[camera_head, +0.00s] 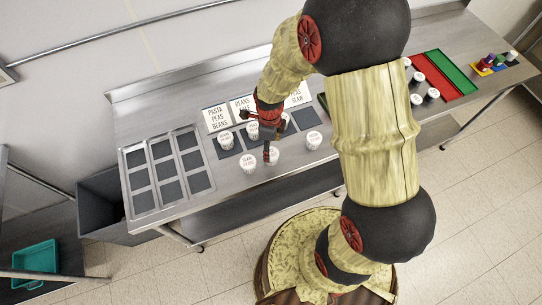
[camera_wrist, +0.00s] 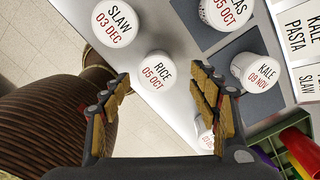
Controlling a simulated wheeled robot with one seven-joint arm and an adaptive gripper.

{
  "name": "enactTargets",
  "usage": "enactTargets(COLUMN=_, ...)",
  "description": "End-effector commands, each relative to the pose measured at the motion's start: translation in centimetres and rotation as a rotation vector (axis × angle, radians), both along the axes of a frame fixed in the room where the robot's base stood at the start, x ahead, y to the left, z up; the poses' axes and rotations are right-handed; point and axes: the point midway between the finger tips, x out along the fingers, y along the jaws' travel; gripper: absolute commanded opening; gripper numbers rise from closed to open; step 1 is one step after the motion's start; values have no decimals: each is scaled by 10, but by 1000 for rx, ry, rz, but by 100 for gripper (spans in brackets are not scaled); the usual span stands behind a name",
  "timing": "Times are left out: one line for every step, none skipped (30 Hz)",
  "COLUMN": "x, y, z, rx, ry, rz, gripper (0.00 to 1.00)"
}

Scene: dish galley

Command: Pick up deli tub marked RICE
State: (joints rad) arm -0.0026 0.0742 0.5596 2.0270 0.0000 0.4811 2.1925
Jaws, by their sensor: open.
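The deli tub marked RICE 05 OCT (camera_wrist: 156,72) is white with a round lid. In the wrist view it lies ahead of my open gripper (camera_wrist: 168,84), between the finger directions, with nothing held. In the head view my gripper (camera_head: 267,137) is low over the counter, and the tub I take for RICE (camera_head: 272,157) is partly covered by it near the front edge. A tub marked SLAW 03 DEC (camera_wrist: 114,22) stands beside RICE, on the left. I cannot tell the exact height of the fingertips above the lid.
A PEAS tub (camera_wrist: 228,12) and a KALE tub (camera_wrist: 259,70) stand on dark mats behind. Another tub (camera_wrist: 206,140) is partly hidden by my right finger. Menu cards (camera_head: 217,118) lean at the back. A compartmented tray (camera_head: 168,172) lies left; red and green trays (camera_head: 436,76) lie right.

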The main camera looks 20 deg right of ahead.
Motion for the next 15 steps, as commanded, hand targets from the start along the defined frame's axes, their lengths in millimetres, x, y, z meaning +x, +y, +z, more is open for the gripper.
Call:
enactTargets(x=-1, y=0, z=-7, rx=0, ry=2, rz=0, gripper=61)
enactTargets(x=-2, y=1, z=-11, rx=0, ry=3, rz=1, gripper=61)
enactTargets(x=-3, y=1, z=-17, rx=0, ry=4, rz=1, gripper=61)
enactTargets(x=-3, y=1, z=-22, rx=0, ry=4, rz=1, gripper=61)
enactTargets(x=-4, y=2, z=-26, rx=0, ry=3, rz=1, gripper=61)
enactTargets(x=-4, y=1, z=-32, rx=0, ry=4, rz=1, gripper=61)
enactTargets(x=-4, y=1, z=-36, rx=0, ry=3, rz=1, gripper=61)
enactTargets(x=-3, y=1, z=-39, rx=0, ry=1, rz=1, gripper=61)
enactTargets(x=-3, y=1, z=-42, rx=0, ry=1, rz=1, gripper=61)
enactTargets(x=-3, y=1, z=-44, rx=0, ry=1, rz=1, gripper=61)
enactTargets(x=-3, y=1, z=-45, rx=0, ry=0, rz=1, gripper=61)
enactTargets(x=-3, y=1, z=-46, rx=0, ry=0, rz=1, gripper=61)
enactTargets(x=-3, y=1, z=-46, rx=0, ry=0, rz=1, gripper=61)
enactTargets(x=-3, y=1, z=-46, rx=0, ry=-1, rz=1, gripper=61)
enactTargets(x=-3, y=1, z=-46, rx=0, ry=-1, rz=1, gripper=61)
